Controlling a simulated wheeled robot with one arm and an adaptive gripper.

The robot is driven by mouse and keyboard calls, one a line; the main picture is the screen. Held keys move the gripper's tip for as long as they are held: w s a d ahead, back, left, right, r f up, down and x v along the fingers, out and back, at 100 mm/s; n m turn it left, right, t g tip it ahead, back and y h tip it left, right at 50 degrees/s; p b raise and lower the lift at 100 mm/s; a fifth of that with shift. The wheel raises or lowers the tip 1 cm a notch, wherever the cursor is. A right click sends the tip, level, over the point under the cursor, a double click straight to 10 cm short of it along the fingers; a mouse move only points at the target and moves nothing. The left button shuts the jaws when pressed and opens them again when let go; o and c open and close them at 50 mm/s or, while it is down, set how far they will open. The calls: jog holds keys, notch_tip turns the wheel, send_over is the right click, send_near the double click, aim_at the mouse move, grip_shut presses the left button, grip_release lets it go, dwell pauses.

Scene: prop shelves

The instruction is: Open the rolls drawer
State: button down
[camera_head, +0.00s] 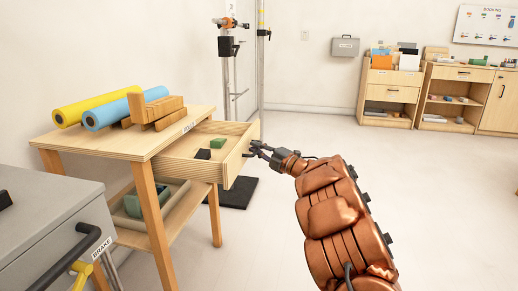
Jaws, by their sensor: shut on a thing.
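The rolls drawer (182,163) is a light wooden drawer under the top of a wooden table (138,150). It stands pulled out to the right, with a dark block (203,154) and a green block (218,143) inside. My gripper (255,148) is at the drawer's front panel, shut on what appears to be its handle. The handle itself is mostly hidden by the fingers. A yellow roll (90,107) and a blue roll (122,109) lie on the tabletop beside a stepped wooden block (155,108).
A grey cabinet (45,225) with a dark handle stands at the front left. A lower shelf (170,208) holds a tray with a green item. A metal stand (232,80) rises behind the drawer. Wooden cabinets (395,88) line the back right. The floor at right is clear.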

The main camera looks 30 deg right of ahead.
jog(key=shift+a, duration=0.1)
jog(key=c, duration=1.5)
grip_release()
jog(key=v, duration=1.2)
